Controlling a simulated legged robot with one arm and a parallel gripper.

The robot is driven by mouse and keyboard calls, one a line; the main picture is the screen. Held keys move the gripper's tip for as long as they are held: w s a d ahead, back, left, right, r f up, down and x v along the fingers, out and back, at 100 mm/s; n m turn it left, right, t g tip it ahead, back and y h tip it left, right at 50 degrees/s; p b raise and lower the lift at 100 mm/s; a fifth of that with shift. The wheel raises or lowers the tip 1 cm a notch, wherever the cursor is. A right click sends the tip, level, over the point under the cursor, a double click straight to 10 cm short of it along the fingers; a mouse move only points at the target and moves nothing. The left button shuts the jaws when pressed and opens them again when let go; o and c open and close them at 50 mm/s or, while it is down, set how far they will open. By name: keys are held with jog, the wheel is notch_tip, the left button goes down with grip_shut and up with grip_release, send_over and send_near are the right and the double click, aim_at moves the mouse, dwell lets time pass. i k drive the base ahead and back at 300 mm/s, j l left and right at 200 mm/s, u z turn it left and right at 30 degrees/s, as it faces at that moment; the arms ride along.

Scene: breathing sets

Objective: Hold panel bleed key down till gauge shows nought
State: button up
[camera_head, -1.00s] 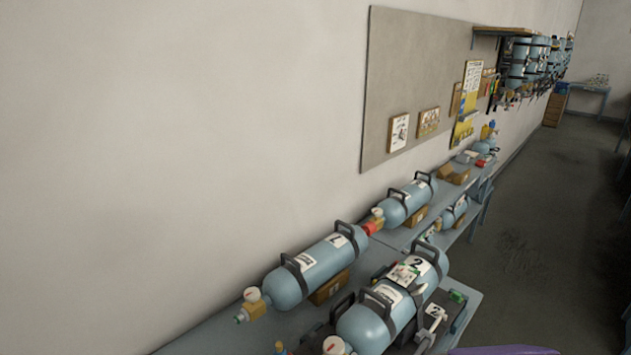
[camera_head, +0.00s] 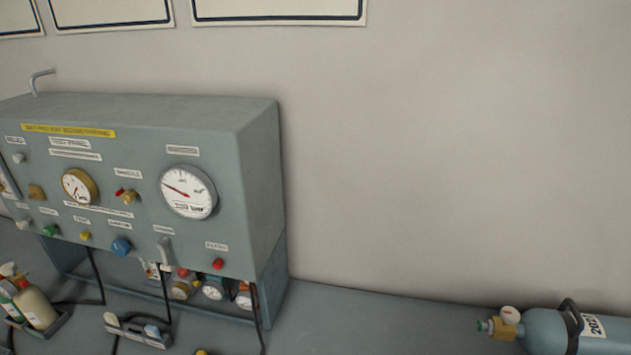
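A grey-green test panel (camera_head: 150,150) stands on the bench against the wall, at the left. A large white gauge (camera_head: 188,192) is on its right half, its needle pointing left and slightly up. A smaller brass-rimmed gauge (camera_head: 79,187) is to its left. Along the lower front are a red button (camera_head: 218,264), a grey lever (camera_head: 164,250), a blue knob (camera_head: 121,246), a yellow knob (camera_head: 86,236) and a green knob (camera_head: 48,230). The labels are too small to read, so I cannot tell which is the bleed key. My gripper is not in view.
A blue-grey cylinder (camera_head: 545,331) with a brass valve lies at the lower right. Black hoses (camera_head: 93,275) hang from the panel. The bench (camera_head: 370,320) between panel and cylinder is clear.

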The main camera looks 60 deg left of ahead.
aim_at(217, 264)
jog(key=l+u, duration=0.1)
jog(key=u, duration=0.7)
jog(key=l+u, duration=0.1)
jog(key=u, duration=0.3)
jog(key=j+u, duration=0.2)
jog(key=u, duration=1.7)
jog(key=l, duration=0.1)
